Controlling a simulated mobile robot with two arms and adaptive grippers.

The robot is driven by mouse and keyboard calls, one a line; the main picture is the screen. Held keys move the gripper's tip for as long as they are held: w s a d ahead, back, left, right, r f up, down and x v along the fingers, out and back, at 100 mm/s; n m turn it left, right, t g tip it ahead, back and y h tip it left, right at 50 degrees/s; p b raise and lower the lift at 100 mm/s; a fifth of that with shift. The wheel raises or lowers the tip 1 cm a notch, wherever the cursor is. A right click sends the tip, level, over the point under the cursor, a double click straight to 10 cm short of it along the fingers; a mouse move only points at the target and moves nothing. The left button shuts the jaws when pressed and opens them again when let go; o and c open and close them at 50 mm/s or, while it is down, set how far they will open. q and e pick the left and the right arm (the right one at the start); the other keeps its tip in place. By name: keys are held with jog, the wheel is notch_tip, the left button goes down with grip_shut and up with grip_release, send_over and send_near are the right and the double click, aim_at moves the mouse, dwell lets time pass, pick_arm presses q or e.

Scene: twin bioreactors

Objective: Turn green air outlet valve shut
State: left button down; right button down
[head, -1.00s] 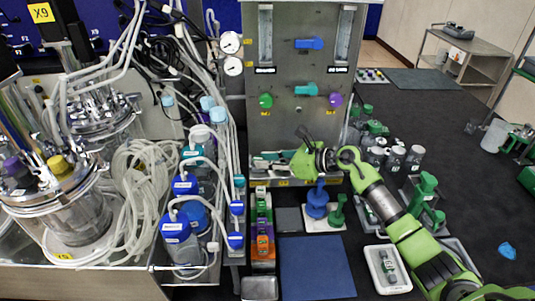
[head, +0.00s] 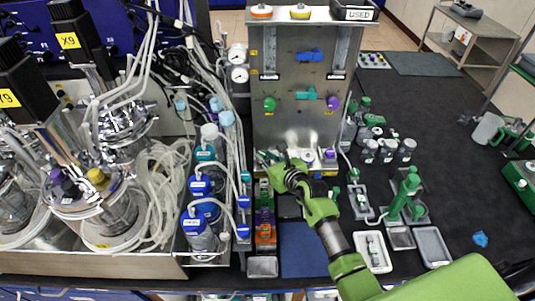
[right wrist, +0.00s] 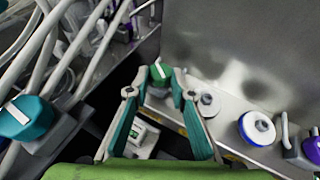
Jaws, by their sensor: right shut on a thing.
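The green air outlet valve (right wrist: 160,71) is a small green knob with a white stripe on top. It sits at the lower edge of the steel panel in the right wrist view. My right gripper (right wrist: 161,84) has its teal fingers on both sides of this knob and is shut on it. In the head view my right gripper (head: 268,160) is at the foot of the steel panel (head: 297,120), at its left end, and hides the valve there. I cannot tell the knob's exact turn angle. My left gripper is not in view.
Right of the valve are a white round fitting (right wrist: 208,100), a blue-and-white cap (right wrist: 257,128) and a purple knob (right wrist: 313,149). Tubes crowd the left. A green knob (head: 270,104) is higher on the panel. A blue mat (head: 303,250) lies clear in front.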

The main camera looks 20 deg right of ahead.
jog(key=shift+a+m+h, duration=0.1)
jog(key=shift+m+h, duration=0.4)
jog(key=shift+h, duration=0.1)
jog(key=c, duration=1.8)
grip_release()
jog(key=v, duration=1.2)
